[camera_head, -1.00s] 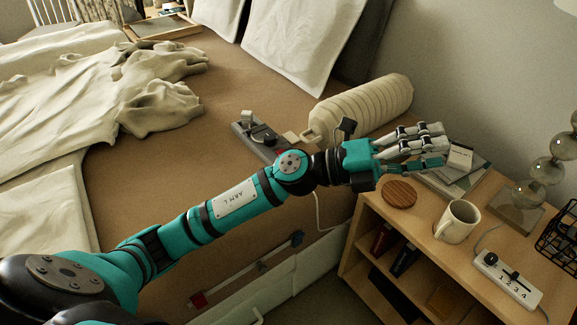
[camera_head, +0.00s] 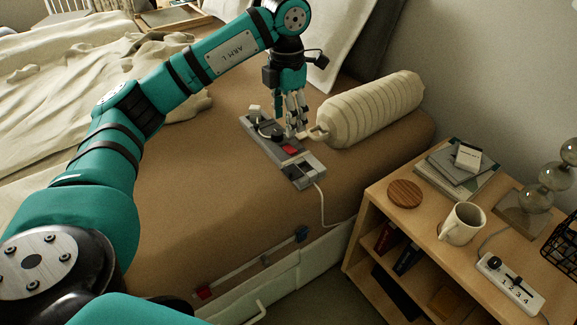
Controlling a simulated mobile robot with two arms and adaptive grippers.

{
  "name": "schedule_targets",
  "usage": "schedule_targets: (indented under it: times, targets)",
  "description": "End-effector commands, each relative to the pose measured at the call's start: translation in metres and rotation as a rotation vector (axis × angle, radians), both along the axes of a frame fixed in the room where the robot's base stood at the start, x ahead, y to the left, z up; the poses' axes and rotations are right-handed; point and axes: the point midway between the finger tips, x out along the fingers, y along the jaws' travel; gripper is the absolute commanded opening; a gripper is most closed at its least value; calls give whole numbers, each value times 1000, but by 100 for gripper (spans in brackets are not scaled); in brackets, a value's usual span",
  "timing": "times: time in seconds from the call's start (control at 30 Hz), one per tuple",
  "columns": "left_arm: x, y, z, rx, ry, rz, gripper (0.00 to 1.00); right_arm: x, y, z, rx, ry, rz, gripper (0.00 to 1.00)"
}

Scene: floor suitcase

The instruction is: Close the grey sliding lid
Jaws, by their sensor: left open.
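A long grey control panel (camera_head: 308,181) lies on the brown bed. It carries a black round knob (camera_head: 270,130), a pale block (camera_head: 254,111) at its far end and a red patch (camera_head: 291,149). A grey section that looks like the sliding lid (camera_head: 285,141) is beside the red patch; its exact edges are hard to tell. My left gripper (camera_head: 296,130) points down over the panel's right side, fingers open, close to the red patch. Whether it touches the panel I cannot tell. My right gripper is not in view.
A ribbed cream bolster (camera_head: 371,109) lies right of my left gripper. A white cable (camera_head: 321,205) runs off the panel's near end. The wooden nightstand (camera_head: 408,222) at right holds a mug (camera_head: 461,224), a coaster (camera_head: 404,193), books (camera_head: 440,176) and a numbered slider box (camera_head: 510,284).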

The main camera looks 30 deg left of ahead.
Motion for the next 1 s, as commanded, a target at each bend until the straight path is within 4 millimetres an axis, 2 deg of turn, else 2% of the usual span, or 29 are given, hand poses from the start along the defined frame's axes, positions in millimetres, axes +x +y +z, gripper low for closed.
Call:
schedule_targets:
  times: [0.03,0.33,0.6,0.8,1.0]
  targets:
    - [-1,0,-13,-1,4,0,54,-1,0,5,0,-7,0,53]
    - [-1,-1,-79,-3,4,-3,54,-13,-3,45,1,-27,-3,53]
    - [-1,-1,-132,-3,1,-3,54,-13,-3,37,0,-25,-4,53]
    - [0,-1,-152,-4,1,-3,54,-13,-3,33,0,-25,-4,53]
    - [0,-1,-157,-4,-2,-3,54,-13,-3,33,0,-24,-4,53]
